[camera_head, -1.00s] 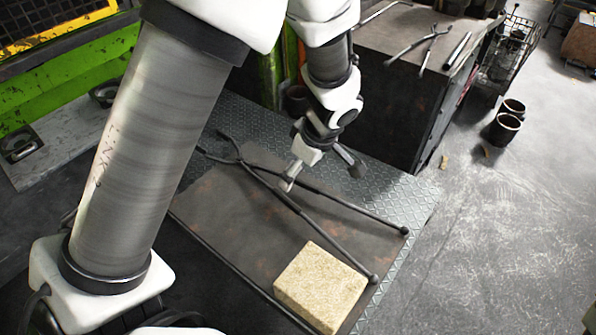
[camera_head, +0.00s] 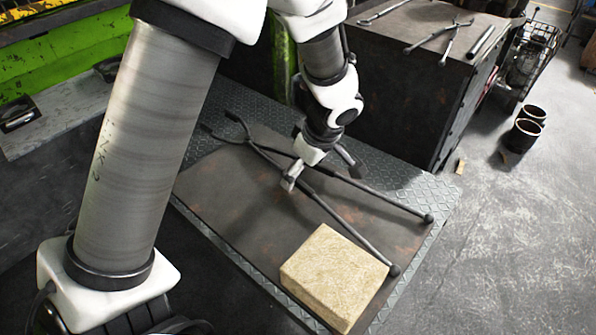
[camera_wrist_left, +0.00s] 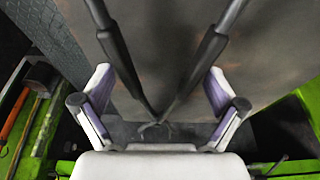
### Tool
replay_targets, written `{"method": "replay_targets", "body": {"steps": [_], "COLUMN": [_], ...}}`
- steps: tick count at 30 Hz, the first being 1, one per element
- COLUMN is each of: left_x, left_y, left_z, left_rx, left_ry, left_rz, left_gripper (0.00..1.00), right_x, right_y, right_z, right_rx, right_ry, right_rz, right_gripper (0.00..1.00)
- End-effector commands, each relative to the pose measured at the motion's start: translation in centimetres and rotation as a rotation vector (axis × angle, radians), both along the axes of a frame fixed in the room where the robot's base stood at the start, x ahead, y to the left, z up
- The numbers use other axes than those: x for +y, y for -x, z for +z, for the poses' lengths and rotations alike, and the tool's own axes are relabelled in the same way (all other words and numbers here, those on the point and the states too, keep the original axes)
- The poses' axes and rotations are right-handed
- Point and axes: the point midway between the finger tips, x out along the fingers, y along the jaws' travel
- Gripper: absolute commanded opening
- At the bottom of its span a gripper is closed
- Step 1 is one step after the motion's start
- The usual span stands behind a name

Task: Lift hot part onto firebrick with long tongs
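Long dark tongs (camera_head: 334,212) lie on a dark brown plate (camera_head: 235,205), jaws to the back left, handles spread to the lower right. My left gripper (camera_head: 322,176) is above the tongs near where the two handles come together. Its fingers are apart, one on each side of the tongs. In the left wrist view, the open left gripper (camera_wrist_left: 158,85) has both tong handles (camera_wrist_left: 118,58) running between its fingers, seemingly untouched. The pale yellow firebrick (camera_head: 335,272) sits at the plate's near right, beside a handle end. No hot part is visible. My right gripper is out of view.
A dark cabinet (camera_head: 410,90) with other tongs (camera_head: 448,40) on top stands behind on the right. Two dark cylinders (camera_head: 523,135) stand on the grey floor, which is otherwise mostly clear. A green machine (camera_head: 60,80) is at the back left.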

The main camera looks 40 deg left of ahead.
Motion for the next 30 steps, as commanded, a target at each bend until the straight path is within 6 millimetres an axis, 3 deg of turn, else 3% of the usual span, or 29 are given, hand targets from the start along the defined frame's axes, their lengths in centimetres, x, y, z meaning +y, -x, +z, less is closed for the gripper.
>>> {"method": "replay_targets", "body": {"steps": [1, 6, 7, 17, 30], "left_x": [0.0, 0.0, 0.0, 0.0, 0.0], "left_y": [0.0, 0.0, 0.0, 0.1, 0.0], "left_z": [0.0, 0.0, -0.1, 0.4, 5.6], "left_rx": [0.0, 0.001, 0.001, 0.003, -0.001], "left_ry": [0.0, 0.0, 0.0, 0.001, 0.0], "left_rz": [0.0, 0.0, 0.0, 0.001, 0.001], "left_gripper": [0.68, 0.08, 0.0, 0.0, 0.0], "right_x": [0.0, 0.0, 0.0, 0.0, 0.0], "right_y": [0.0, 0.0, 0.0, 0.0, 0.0], "right_z": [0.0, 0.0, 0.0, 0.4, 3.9], "right_rx": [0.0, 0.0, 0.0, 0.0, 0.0], "right_ry": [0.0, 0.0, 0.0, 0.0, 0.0], "right_rz": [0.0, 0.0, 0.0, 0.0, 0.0], "right_gripper": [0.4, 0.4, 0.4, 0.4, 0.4]}}
